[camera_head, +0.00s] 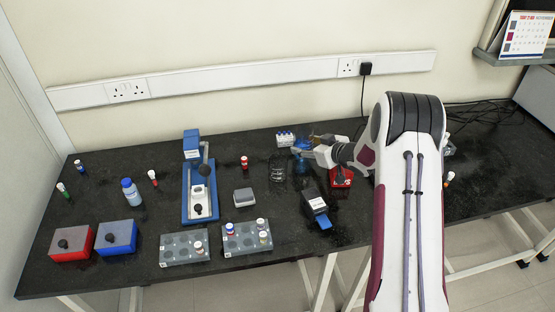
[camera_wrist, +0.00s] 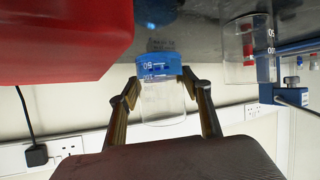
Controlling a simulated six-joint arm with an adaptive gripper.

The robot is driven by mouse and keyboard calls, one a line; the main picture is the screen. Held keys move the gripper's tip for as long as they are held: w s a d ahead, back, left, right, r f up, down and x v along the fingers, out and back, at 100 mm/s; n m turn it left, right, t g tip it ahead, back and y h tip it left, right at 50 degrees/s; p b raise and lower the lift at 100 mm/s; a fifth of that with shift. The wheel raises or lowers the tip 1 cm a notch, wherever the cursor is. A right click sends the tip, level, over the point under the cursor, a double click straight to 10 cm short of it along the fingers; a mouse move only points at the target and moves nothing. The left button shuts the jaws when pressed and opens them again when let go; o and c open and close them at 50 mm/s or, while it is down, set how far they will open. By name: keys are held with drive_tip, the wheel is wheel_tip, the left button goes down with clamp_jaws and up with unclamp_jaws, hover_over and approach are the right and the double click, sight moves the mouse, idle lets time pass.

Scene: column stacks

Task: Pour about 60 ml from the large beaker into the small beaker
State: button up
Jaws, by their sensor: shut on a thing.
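My gripper (camera_head: 312,150) is shut on a clear beaker with blue liquid (camera_head: 301,147), taken to be the large beaker. In the wrist view, which is upside down, the fingers of my gripper (camera_wrist: 163,100) flank the held beaker (camera_wrist: 163,106). Its blue liquid lies at its base end, and the beaker looks about upright. A second clear beaker (camera_head: 278,170), taken to be the small one, stands on the bench just to the left and nearer the front. It also shows in the wrist view (camera_wrist: 238,68), with white marks and no visible liquid. The two beakers are apart.
A red box (camera_head: 341,179) sits close beside my gripper and looms large in the wrist view (camera_wrist: 60,40). A blue-black device (camera_head: 317,208) lies in front. A red-capped vial (camera_head: 244,162) stands left of the small beaker.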

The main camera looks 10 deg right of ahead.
sight(300, 147)
drive_tip(key=shift+a, duration=0.1)
drive_tip(key=shift+s+a+f+n+t+h, duration=0.3)
drive_tip(key=shift+a+f+n+t, duration=0.1)
drive_tip(key=shift+f+n, duration=0.1)
drive_tip(key=shift+s+a+r+n+t+h, duration=0.1)
drive_tip(key=shift+s+a+n+t+h, duration=0.1)
drive_tip(key=shift+a+n+t+h, duration=0.3)
drive_tip(key=shift+c, duration=0.2)
drive_tip(key=shift+s+a+r+n+t, duration=0.15)
drive_tip(key=shift+r+n, duration=0.2)
drive_tip(key=shift+r, duration=0.1)
drive_tip(key=shift+s+a+r+n+t, duration=0.15)
drive_tip(key=shift+r+n, duration=0.2)
drive_tip(key=shift+r, duration=0.1)
drive_tip(key=r, duration=0.2)
drive_tip(key=a+r+n+h, duration=0.1)
drive_tip(key=shift+s+r+t, duration=0.3)
drive_tip(key=shift+r+t, duration=0.05)
drive_tip(key=shift+t, duration=0.05)
drive_tip(key=shift+s+r, duration=0.1)
drive_tip(key=shift+r, duration=0.2)
drive_tip(key=shift+n+t+h, duration=0.3)
drive_tip(key=shift+n+t, duration=0.5)
drive_tip(key=shift+n, duration=0.4)
